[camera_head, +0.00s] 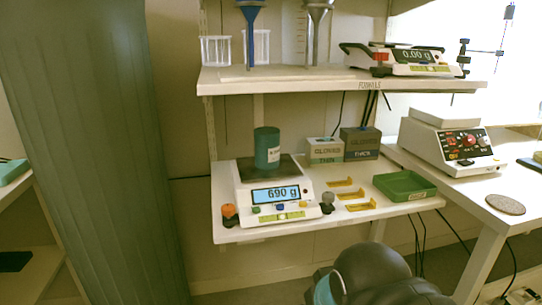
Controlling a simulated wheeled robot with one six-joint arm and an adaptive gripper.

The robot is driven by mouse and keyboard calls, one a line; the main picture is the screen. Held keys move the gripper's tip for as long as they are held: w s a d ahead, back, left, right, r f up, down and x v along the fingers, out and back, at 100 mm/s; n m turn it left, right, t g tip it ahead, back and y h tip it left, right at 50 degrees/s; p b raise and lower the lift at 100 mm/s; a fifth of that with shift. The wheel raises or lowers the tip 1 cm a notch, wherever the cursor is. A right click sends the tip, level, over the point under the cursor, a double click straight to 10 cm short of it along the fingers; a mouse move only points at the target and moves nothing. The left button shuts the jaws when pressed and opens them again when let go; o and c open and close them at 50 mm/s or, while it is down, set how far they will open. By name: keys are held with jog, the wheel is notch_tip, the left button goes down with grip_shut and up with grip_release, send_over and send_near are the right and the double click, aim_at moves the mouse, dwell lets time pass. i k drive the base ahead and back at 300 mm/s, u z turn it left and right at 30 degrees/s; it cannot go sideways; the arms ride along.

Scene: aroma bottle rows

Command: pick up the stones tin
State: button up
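A dark teal cylindrical tin (266,148) stands upright on the pan of a white scale on the lower shelf. It has a small white label on its side, too small to read, so I cannot confirm that it is the stones tin. The scale (277,194) shows 690 g. A dark rounded part of my arm shows at the bottom centre, in front of and below the shelf. My gripper's fingers cannot be made out, and nothing touches the tin.
Glove boxes (325,151), yellow holders (354,194) and a green tray (404,186) sit right of the scale. The upper shelf (342,83) overhangs the tin. A white machine (447,142) stands on the right table. A green curtain-like panel (95,150) is at left.

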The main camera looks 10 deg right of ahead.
aim_at(266, 139)
jog(key=z, duration=3.6)
jog(key=k, duration=1.45)
jog(key=u, duration=1.85)
